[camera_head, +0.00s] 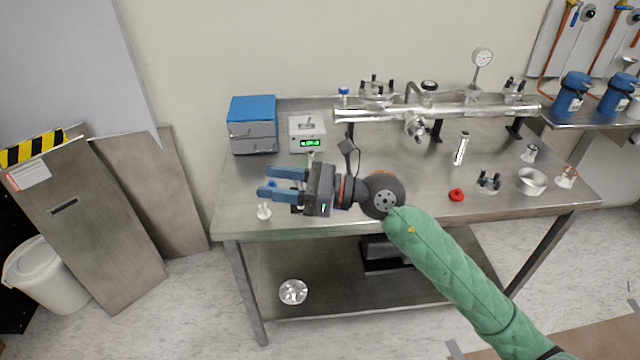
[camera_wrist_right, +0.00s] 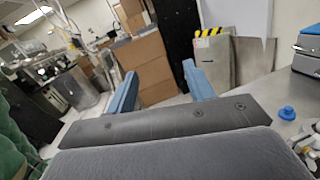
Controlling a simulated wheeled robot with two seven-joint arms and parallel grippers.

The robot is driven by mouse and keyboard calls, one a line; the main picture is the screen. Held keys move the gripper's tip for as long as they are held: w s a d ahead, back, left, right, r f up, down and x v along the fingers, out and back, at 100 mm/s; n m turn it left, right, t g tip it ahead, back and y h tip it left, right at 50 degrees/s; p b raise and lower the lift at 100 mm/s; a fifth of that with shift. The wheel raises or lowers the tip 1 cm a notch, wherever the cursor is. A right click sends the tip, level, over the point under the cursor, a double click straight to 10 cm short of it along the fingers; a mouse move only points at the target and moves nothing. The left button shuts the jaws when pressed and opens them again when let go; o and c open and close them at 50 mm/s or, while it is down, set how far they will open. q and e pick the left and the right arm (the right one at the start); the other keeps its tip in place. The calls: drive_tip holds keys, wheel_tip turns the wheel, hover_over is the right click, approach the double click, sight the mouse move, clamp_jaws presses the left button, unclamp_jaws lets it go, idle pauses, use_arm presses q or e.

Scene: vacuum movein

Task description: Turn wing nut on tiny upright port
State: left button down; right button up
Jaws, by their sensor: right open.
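A long silver vacuum tube (camera_head: 455,112) lies across the back of the steel bench with several ports on it. A small upright port with a blue top (camera_head: 343,95) stands at its left end. A wider port with dark clamp parts (camera_head: 377,88) and another dark-topped one (camera_head: 429,86) stand further right. The wing nut is too small to pick out. My right gripper (camera_head: 263,183) is open over the bench's front left, its blue fingers pointing left, well apart from the tube. Its fingers show empty in the wrist view (camera_wrist_right: 158,82). My left gripper is not in view.
A blue-topped box (camera_head: 253,125) and a meter with green digits (camera_head: 307,135) stand at the back left. A small blue cap (camera_wrist_right: 286,113) and a small silver fitting (camera_head: 264,211) lie near my right gripper. A red ring (camera_head: 456,195) and loose fittings occupy the right side.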

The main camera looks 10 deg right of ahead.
drive_tip(key=w+d+f+n+t+h, duration=0.1)
drive_tip(key=w+d+f+n+h, duration=0.55)
drive_tip(key=w+d+h, duration=0.65)
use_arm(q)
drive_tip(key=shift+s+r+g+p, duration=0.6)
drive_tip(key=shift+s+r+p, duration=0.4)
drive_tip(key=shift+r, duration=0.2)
use_arm(e)
drive_tip(key=shift+m+h, duration=0.4)
drive_tip(key=shift+m, duration=0.25)
drive_tip(key=shift+w+a+f, duration=0.2)
drive_tip(key=shift+a+f, duration=0.45)
drive_tip(key=shift+f, duration=0.55)
drive_tip(key=shift+w+a+f, duration=0.25)
drive_tip(key=shift+a+f, duration=0.35)
drive_tip(key=shift+f, duration=0.65)
drive_tip(key=shift+w+a+f, duration=0.2)
drive_tip(key=shift+a+f, duration=0.45)
drive_tip(key=shift+f, duration=0.55)
drive_tip(key=c, duration=1)
